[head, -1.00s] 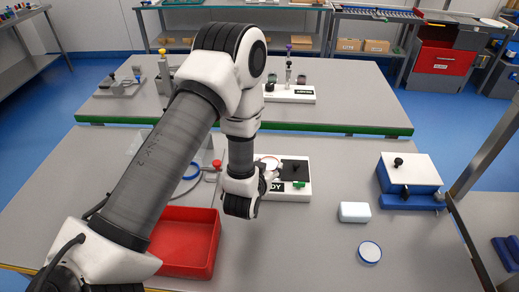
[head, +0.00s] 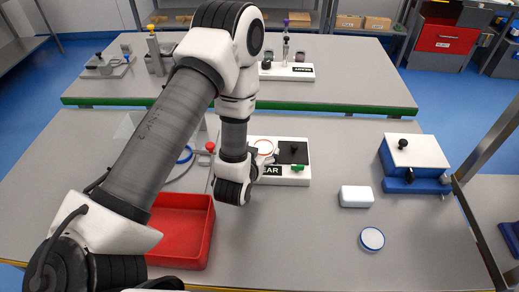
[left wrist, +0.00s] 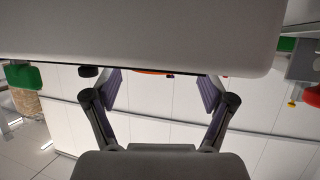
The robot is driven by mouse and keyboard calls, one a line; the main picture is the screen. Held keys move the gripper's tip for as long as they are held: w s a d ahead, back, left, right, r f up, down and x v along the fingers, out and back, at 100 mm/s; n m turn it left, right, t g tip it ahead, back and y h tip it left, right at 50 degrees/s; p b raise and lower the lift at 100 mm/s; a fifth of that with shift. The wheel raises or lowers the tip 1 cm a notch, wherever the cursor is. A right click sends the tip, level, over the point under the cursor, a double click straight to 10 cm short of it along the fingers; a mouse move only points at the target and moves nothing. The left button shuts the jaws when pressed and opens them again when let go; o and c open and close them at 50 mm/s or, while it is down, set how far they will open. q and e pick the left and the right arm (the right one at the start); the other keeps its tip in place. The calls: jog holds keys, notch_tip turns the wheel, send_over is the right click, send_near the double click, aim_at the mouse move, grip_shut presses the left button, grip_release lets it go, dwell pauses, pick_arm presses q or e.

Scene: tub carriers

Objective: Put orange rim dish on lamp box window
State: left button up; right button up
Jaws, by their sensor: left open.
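The orange rim dish (head: 263,147), a pale disc with a red-orange ring, appears to lie flat on the left part of the white lamp box (head: 300,180); the window under it is hidden. My left gripper (head: 266,159) is open, beside the near edge of the dish, low over the box. In the left wrist view, a sliver of orange (left wrist: 155,72) shows between the spread fingers (left wrist: 160,92), apart from both. A large pale surface hides the rest of it. The box has a black square with a knob, a green knob and a label ending in "EAR". My right gripper is not in view.
A red tray (head: 180,232) stands in front, left of the box. A white block (head: 356,197), a blue-rimmed dish (head: 372,239) and a blue-and-white box (head: 414,160) are at right. A blue ring (head: 185,154) shows behind my arm. The front middle table is clear.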

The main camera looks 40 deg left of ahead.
pick_arm(q)
jog(key=shift+d, duration=0.1)
jog(key=v, duration=0.5)
jog(key=shift+s+r+b, duration=0.15)
jog(key=shift+b, duration=0.15)
jog(key=s+r+p, duration=0.1)
jog(key=p, duration=0.1)
jog(key=s+r+p, duration=0.1)
jog(key=p, duration=0.2)
jog(key=shift+s+d+p, duration=0.1)
jog(key=shift+d+p, duration=0.25)
jog(key=s+p, duration=0.1)
jog(key=p, duration=0.1)
jog(key=s+d+p, duration=0.1)
jog(key=s+p, duration=0.1)
jog(key=shift+s+r, duration=0.2)
jog(key=shift+s, duration=0.15)
